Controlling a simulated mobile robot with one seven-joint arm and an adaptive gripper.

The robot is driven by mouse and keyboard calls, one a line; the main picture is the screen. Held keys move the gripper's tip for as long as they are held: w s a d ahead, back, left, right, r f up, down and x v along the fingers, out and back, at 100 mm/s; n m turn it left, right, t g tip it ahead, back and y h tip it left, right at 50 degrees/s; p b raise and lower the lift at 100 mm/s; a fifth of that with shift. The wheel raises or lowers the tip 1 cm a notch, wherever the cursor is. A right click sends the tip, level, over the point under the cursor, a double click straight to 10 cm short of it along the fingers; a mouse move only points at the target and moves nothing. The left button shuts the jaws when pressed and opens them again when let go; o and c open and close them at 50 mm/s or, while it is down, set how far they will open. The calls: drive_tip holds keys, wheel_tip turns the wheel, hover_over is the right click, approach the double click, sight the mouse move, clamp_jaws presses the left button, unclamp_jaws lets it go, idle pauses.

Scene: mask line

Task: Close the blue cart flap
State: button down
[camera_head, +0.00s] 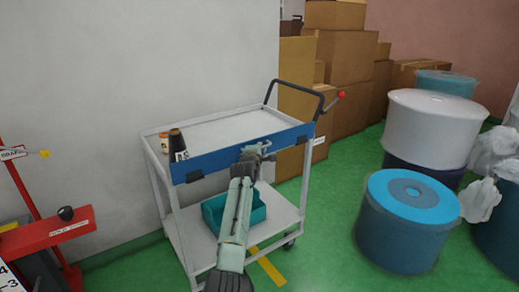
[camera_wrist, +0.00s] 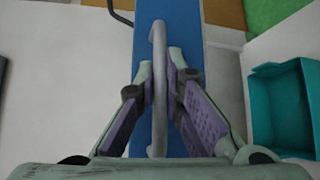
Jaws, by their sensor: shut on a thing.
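The white cart (camera_head: 220,130) stands against the pale wall in the head view. Its blue flap (camera_head: 210,161) runs along the near edge of the top tray, and I cannot tell its exact tilt. The flap (camera_wrist: 186,25) fills the upper middle of the wrist view, with a long grey handle (camera_wrist: 158,38) on it. My gripper (camera_head: 258,153) is at the right half of the flap. In the wrist view, the fingers of my gripper (camera_wrist: 161,66) sit on both sides of the handle and are shut on it. My arm hides part of the flap.
A teal bin (camera_head: 213,212) sits on the cart's lower shelf and also shows in the wrist view (camera_wrist: 282,107). A dark cup (camera_head: 178,142) stands at the tray's left corner. Cardboard boxes (camera_head: 340,70) stand behind the cart, and large drums (camera_head: 408,225) at right.

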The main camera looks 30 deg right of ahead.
drive_tip(key=shift+r, duration=0.2)
drive_tip(key=c, duration=1.7)
unclamp_jaws()
drive_tip(key=shift+f, duration=0.15)
drive_tip(key=v, duration=1.2)
drive_tip(key=shift+a, duration=0.1)
